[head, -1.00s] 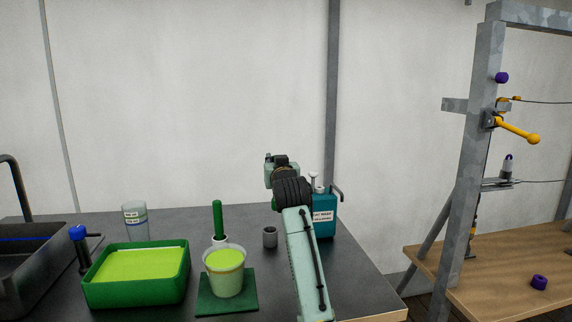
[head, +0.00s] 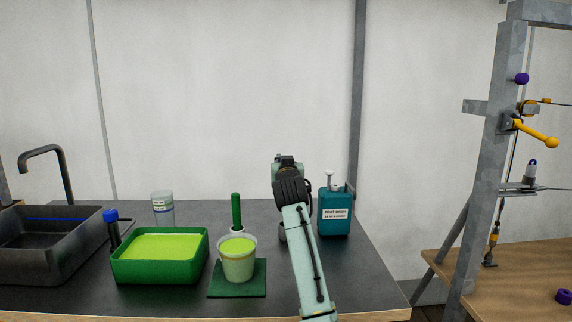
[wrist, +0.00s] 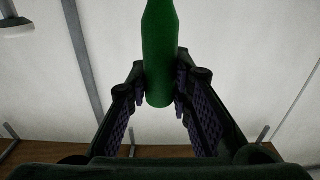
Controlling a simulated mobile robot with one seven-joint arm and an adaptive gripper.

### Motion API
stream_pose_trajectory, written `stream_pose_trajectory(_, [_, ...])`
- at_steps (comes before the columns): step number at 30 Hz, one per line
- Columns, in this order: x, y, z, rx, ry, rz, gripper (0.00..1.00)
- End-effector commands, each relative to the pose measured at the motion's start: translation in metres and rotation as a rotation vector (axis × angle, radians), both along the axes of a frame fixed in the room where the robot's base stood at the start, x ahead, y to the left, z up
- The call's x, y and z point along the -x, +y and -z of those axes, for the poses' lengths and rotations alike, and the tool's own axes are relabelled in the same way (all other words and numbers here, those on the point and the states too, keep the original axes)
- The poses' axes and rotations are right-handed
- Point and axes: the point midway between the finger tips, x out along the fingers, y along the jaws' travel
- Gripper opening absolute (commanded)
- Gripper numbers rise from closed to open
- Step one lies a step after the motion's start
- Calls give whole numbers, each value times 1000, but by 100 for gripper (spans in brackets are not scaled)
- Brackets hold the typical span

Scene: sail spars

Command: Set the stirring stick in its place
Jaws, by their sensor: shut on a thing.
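In the wrist view my gripper (wrist: 160,85) is shut on a smooth green stick (wrist: 160,50), which I take to be the stirring stick. Its rounded end is between the fingers and it narrows toward the top of the picture. In the head view my wrist (head: 290,180) is above the right part of the bench; the fingers and held stick are hidden there. A small grey cup (head: 283,235) is mostly hidden behind my arm. Another green handle (head: 236,210) stands upright behind a tub of lime liquid (head: 239,264), which sits on a dark green mat (head: 239,291).
A green tray (head: 160,272) of lime liquid is left of the tub, with a clear beaker (head: 163,207) behind it. A sink (head: 45,255) is at far left. A teal bottle (head: 334,215) stands right of my arm. A grey metal frame (head: 488,150) stands further right.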

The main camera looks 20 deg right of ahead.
Motion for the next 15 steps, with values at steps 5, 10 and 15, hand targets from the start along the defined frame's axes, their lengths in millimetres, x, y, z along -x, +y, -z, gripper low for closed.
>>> stream_pose_trajectory(5, [0,0,4,0,0,0,0])
stream_pose_trajectory(10, [0,0,19,0,1,0,0])
stream_pose_trajectory(15, [0,0,35,-1,1,0,0])
